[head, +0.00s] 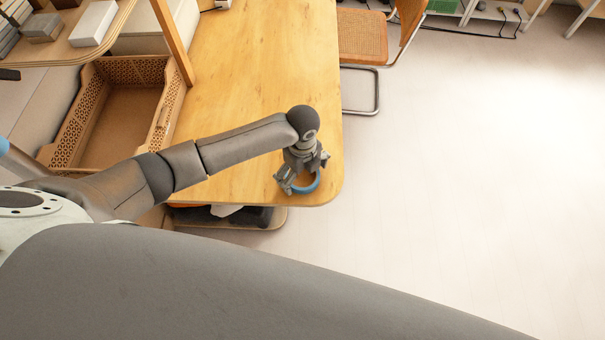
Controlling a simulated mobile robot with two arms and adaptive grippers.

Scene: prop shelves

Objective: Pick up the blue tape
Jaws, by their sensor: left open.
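The blue tape (308,188) is a ring lying near the front right corner of the wooden table (260,80). Its near and right side shows; the rest is hidden behind my gripper. My left gripper (301,184) points down over the tape with its fingers apart, one by the ring's left side and one by its right side. I cannot tell whether the fingers touch the tape. My right gripper is not in view.
A wicker-like basket (165,120) stands left of the table, below a wooden shelf holding boxes (93,23). A chair with a woven seat (361,38) is at the table's right side. The tabletop behind my arm is mostly clear, and the floor at right is open.

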